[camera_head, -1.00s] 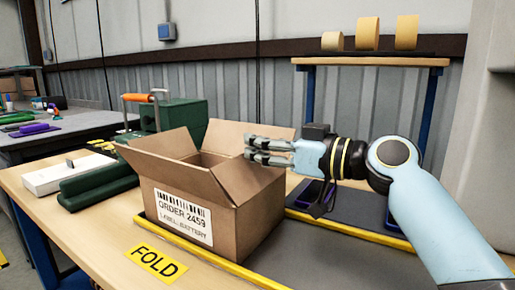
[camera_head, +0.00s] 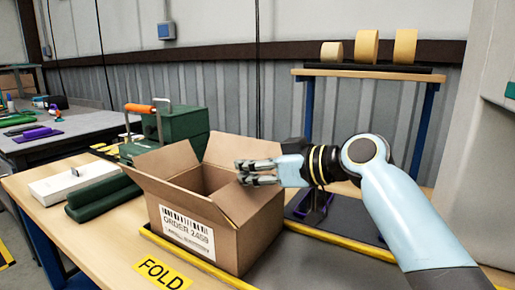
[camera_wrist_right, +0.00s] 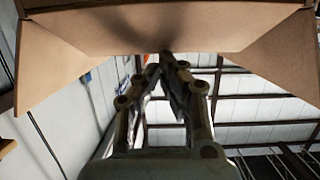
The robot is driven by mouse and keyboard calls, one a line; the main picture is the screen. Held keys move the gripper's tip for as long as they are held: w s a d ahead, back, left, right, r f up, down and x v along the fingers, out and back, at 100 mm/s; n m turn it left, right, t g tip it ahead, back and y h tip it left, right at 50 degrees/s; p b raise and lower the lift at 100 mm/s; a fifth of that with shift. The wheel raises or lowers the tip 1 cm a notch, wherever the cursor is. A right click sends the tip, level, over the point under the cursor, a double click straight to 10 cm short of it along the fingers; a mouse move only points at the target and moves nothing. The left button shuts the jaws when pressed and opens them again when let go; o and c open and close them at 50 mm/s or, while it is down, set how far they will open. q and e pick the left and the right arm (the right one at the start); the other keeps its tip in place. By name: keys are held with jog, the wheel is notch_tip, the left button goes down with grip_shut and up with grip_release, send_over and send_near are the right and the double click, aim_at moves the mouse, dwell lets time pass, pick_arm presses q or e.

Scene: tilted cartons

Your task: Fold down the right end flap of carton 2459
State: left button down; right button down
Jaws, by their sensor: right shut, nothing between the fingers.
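Carton 2459 (camera_head: 262,236) stands open on the bench, its label (camera_head: 187,233) facing front. The back flap (camera_head: 245,152) stands high, and the left (camera_head: 165,159) and front (camera_head: 175,195) flaps spread outward. My right gripper (camera_head: 238,172) comes in from the right, shut and empty, its fingers across the carton's right side by the upper part of the right flap. In the right wrist view the closed fingertips (camera_wrist_right: 166,60) are against or close to brown board (camera_wrist_right: 150,28); contact is unclear. My left gripper is out of view.
A yellow FOLD sign (camera_head: 162,273) lies in front. Green cases (camera_head: 180,128) and a white box (camera_head: 72,181) stand left. A dark tool (camera_head: 315,205) lies behind on the right. A shelf with tape rolls (camera_head: 367,47) stands at the back.

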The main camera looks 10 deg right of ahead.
jog(key=shift+w+a+r+g+h+p, duration=0.1)
jog(key=shift+w+a+g+h+p, duration=0.2)
jog(key=shift+g+p, duration=0.45)
jog(key=shift+w+a+f+p, duration=0.1)
jog(key=shift+f+p, duration=0.2)
jog(key=shift+p, duration=0.05)
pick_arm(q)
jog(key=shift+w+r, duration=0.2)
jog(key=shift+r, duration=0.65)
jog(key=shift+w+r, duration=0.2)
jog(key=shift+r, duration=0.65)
pick_arm(e)
jog(key=shift+w+a+f, duration=0.15)
jog(key=shift+w+f, duration=0.1)
jog(key=shift+f, duration=0.2)
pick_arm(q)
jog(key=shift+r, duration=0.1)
pick_arm(e)
jog(key=shift+s+h, duration=0.1)
jog(key=shift+h, duration=0.2)
jog(key=shift+s+d+r+p, duration=0.2)
jog(key=shift+s+d+p, duration=0.2)
jog(key=shift+d+p, duration=0.1)
jog(key=shift+s+d, duration=0.2)
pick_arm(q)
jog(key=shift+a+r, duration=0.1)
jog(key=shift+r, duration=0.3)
pick_arm(e)
jog(key=v, duration=1.1)
jog(key=shift+s, duration=0.2)
